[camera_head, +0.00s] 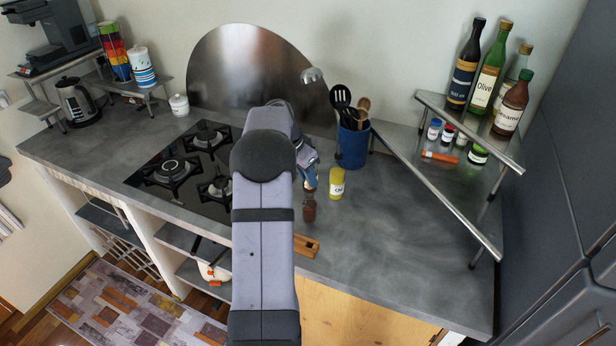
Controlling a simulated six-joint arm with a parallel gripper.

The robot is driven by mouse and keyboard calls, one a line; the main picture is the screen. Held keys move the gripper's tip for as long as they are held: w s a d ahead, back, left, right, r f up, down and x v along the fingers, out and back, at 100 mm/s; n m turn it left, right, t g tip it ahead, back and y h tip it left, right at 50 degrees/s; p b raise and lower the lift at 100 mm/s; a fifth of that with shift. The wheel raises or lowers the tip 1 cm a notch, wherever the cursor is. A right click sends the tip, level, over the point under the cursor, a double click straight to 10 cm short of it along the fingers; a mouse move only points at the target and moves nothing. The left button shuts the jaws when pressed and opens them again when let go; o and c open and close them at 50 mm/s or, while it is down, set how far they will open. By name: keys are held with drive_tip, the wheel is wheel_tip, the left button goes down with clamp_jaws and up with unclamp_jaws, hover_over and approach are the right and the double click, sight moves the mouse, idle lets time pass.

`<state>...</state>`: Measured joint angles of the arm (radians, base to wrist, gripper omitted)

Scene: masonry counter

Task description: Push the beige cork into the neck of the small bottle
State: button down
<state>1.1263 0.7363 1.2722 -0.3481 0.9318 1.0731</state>
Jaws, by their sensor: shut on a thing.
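My gripper (309,186) hangs at the middle of the counter, partly hidden behind my own arm. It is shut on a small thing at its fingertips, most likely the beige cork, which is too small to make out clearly. A small brown bottle (309,211) stands upright on the counter directly below the fingertips, its neck close under them. I cannot tell whether the held thing touches the neck.
A yellow-labelled jar (337,184) stands just right of the gripper, with a blue utensil pot (353,148) behind it. A wooden block (306,246) lies at the front edge. A hob (180,172) is left; a metal corner shelf (440,176) is right. The right-front counter is clear.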

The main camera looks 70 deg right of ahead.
drive_tip(key=shift+f+b, duration=1.1)
drive_tip(key=shift+f, duration=0.3)
drive_tip(key=c, duration=1.5)
unclamp_jaws()
drive_tip(key=shift+r, duration=0.1)
drive_tip(key=shift+b+v, duration=1.35)
drive_tip(key=shift+v, duration=2.25)
